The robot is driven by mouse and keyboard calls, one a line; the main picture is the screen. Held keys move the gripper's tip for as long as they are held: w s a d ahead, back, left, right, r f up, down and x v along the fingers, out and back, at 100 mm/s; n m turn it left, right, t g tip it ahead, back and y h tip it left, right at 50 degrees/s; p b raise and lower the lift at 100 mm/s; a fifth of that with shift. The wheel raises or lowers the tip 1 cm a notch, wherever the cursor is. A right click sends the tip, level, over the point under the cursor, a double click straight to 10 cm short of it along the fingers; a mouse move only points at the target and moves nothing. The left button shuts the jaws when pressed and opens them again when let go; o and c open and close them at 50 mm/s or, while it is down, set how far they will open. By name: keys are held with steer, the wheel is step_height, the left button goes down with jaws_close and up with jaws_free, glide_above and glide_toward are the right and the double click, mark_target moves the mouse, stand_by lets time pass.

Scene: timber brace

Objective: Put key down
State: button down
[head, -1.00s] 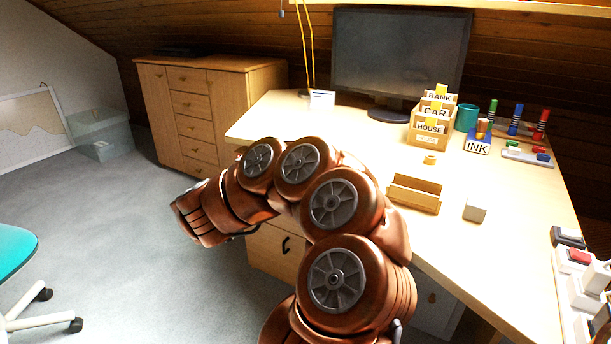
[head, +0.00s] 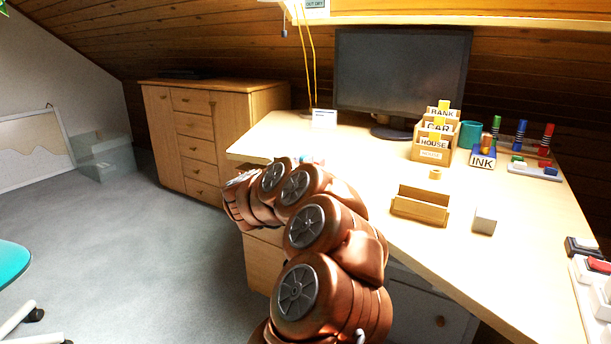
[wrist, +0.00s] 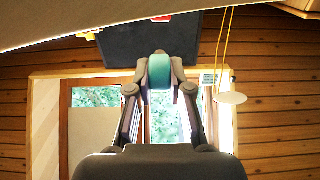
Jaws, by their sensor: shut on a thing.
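My gripper (wrist: 159,86) is shut on a small teal thing (wrist: 158,70) in the wrist view, held between its two fingertips. It is presumably the key, but no key shape can be made out. The desk (head: 300,140) has bare top beyond the arm.
On the desk stand a monitor (head: 400,80), a labelled letter rack (head: 432,150), an empty wooden holder (head: 420,206), a grey block (head: 484,220), an INK box (head: 482,158) and a teal cup (head: 470,134). A cabinet (head: 213,125) stands behind left.

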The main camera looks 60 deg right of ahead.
steer(key=shift+w+d+f, duration=0.1)
steer(key=shift+w+d, duration=0.1)
steer(key=shift+d, duration=0.65)
step_height(320, 180, down, 4)
steer(key=b, duration=0.2)
steer(key=shift+r+b, duration=0.2)
steer(key=shift+b, duration=0.1)
steer(key=shift+r, duration=0.1)
steer(key=c, duration=1.1)
jaws_free()
steer(key=shift+o, duration=0.2)
